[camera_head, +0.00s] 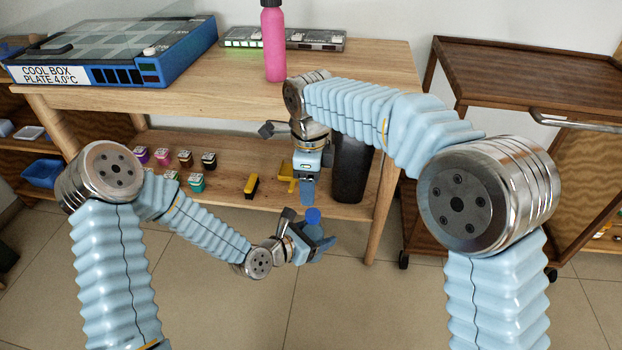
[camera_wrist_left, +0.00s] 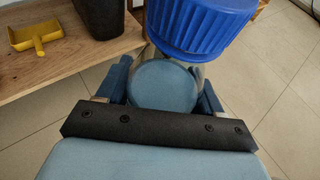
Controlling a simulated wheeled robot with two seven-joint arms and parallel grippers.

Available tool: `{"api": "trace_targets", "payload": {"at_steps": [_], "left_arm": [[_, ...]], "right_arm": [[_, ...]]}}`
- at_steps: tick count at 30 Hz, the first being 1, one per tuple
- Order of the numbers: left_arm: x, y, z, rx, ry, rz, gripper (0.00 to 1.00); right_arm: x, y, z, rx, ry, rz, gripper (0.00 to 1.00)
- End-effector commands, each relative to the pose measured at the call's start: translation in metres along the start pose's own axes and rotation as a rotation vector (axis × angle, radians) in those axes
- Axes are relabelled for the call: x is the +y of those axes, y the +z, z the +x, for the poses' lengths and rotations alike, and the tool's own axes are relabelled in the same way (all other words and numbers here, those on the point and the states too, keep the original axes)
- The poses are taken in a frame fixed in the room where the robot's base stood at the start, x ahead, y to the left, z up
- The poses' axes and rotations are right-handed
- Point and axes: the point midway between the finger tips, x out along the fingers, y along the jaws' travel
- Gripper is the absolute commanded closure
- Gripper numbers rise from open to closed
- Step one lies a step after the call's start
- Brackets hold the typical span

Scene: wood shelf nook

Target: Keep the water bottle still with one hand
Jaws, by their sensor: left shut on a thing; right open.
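The water bottle has a ribbed blue cap (camera_wrist_left: 200,28) and a clear body with a blue tint (camera_wrist_left: 163,86). In the head view its blue cap (camera_head: 313,215) shows in front of the lower shelf, over the floor. My left gripper (camera_head: 318,243) is shut on the bottle's body, with a finger on each side in the left wrist view (camera_wrist_left: 165,92). Much of the bottle is hidden by the gripper. My right gripper (camera_head: 308,188) is open and empty, pointing down just above the bottle and apart from the cap.
A black bin (camera_head: 351,170) and a yellow dustpan (camera_head: 287,180) stand on the lower shelf (camera_head: 225,190), with several small colored jars to the left. A pink bottle (camera_head: 273,45) and a blue cool box (camera_head: 120,60) are on the top. A dark cart (camera_head: 500,70) stands right.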

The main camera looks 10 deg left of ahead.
Motion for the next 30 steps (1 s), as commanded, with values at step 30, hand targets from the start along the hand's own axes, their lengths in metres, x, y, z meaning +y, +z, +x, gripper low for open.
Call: {"api": "trace_targets", "payload": {"at_steps": [30], "left_arm": [[0.0, 0.001, 0.0, -0.001, 0.0, 0.001, 1.0]], "right_arm": [[0.0, -0.001, 0.07, -0.001, 0.0, -0.001, 0.8]]}}
